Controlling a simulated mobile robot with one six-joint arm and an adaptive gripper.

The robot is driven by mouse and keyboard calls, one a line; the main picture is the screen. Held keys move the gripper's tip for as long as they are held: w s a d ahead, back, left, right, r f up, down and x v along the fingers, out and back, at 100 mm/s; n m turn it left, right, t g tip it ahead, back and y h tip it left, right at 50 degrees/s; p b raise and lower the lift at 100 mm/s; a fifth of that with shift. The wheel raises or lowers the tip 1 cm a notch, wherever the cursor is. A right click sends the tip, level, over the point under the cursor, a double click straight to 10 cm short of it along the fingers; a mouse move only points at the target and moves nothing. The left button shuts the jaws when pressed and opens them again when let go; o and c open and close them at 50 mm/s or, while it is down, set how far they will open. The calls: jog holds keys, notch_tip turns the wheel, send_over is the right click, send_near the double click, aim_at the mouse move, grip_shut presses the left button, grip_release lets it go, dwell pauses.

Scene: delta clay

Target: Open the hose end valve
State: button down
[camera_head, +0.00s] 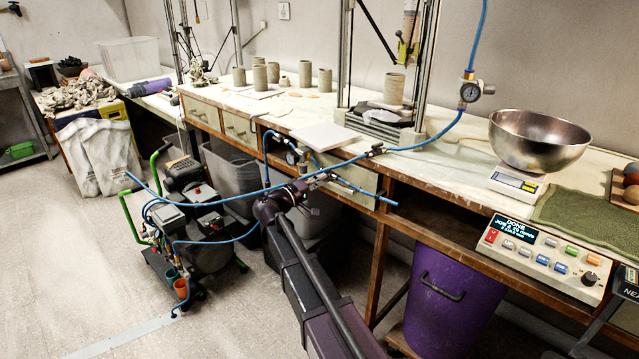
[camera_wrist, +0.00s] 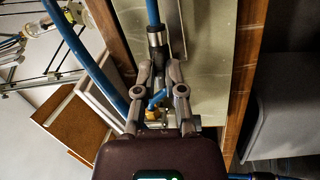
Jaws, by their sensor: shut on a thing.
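The hose end valve (camera_wrist: 156,101) shows in the wrist view as a brass-coloured body with a small blue lever, lying between my fingers. A dark coupling (camera_wrist: 156,58) with a silver collar joins it to a blue hose (camera_wrist: 152,12). My gripper (camera_wrist: 160,70) is shut around this hose end, with one finger on each side. The lever is angled to the hose line, but its exact setting is unclear. In the head view my gripper (camera_head: 318,182) is at the bench's front edge among blue hoses; the valve there is too small to make out clearly.
The workbench (camera_head: 440,165) carries clay cylinders, a steel bowl (camera_head: 540,140) on a scale and a control box (camera_head: 540,258). A pressure gauge (camera_head: 293,156) is close to my gripper. A compressor (camera_head: 195,230) stands on the floor at left; a purple bin (camera_head: 450,300) is under the bench.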

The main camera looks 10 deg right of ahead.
jog(key=shift+d+n, duration=0.1)
jog(key=shift+n, duration=0.4)
jog(key=c, duration=0.7)
grip_release()
jog(key=shift+m, duration=0.4)
